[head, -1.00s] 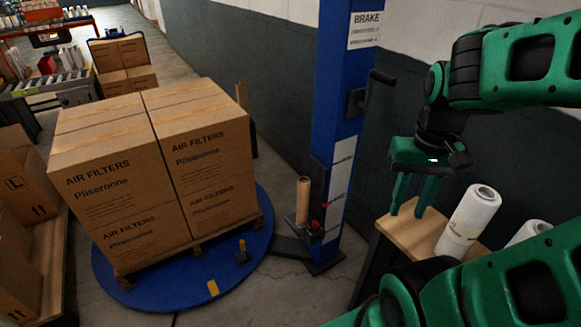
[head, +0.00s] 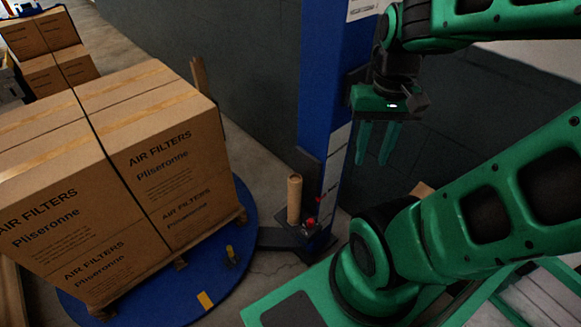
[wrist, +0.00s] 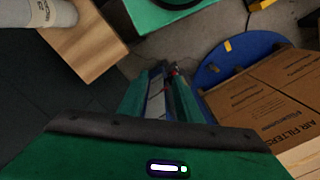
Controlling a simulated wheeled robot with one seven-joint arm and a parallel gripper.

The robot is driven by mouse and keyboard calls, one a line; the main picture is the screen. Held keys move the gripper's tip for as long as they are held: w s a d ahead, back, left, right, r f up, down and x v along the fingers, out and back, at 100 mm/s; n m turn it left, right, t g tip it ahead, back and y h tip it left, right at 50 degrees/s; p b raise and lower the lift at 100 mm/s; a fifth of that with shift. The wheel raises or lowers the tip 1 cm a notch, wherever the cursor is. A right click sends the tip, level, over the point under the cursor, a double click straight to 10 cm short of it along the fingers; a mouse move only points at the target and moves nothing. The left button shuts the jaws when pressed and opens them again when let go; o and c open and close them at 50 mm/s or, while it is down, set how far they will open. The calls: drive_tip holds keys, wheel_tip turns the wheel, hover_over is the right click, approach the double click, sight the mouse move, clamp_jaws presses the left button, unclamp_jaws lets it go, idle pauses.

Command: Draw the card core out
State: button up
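The card core (head: 294,199) is a brown cardboard tube. It stands upright on a dark holder (head: 296,234) at the foot of the blue wrapper post (head: 318,95), beside a red knob (head: 311,223). My gripper (head: 376,160) hangs fingers down, to the right of the core and higher in the head view, apart from it. Its two green fingers are spread with nothing between them. In the wrist view, the fingers (wrist: 163,100) frame part of the post base and something red; I cannot make out the core there.
Stacked air filter boxes (head: 165,165) sit on a pallet on the blue turntable (head: 245,215), left of the core. In the wrist view a wooden-topped stand (wrist: 90,45) carries a white film roll (wrist: 52,12). A dark wall (head: 250,75) runs behind.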

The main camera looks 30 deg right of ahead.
drive_tip(key=shift+o, duration=1.2)
drive_tip(key=shift+d, duration=0.15)
drive_tip(key=o, duration=0.5)
drive_tip(key=shift+s+r, duration=0.2)
drive_tip(key=shift+s, duration=0.25)
drive_tip(key=m, duration=1.6)
hover_over(295, 190)
drive_tip(key=w+d, duration=0.2)
drive_tip(key=f, duration=2.6)
drive_tip(key=shift+a, duration=0.25)
drive_tip(key=shift+w+a+f+m, duration=0.1)
drive_tip(key=shift+f+m, duration=0.2)
drive_tip(key=shift+f, duration=0.2)
wheel_tip(295, 190, down, 10)
drive_tip(key=shift+f, duration=0.1)
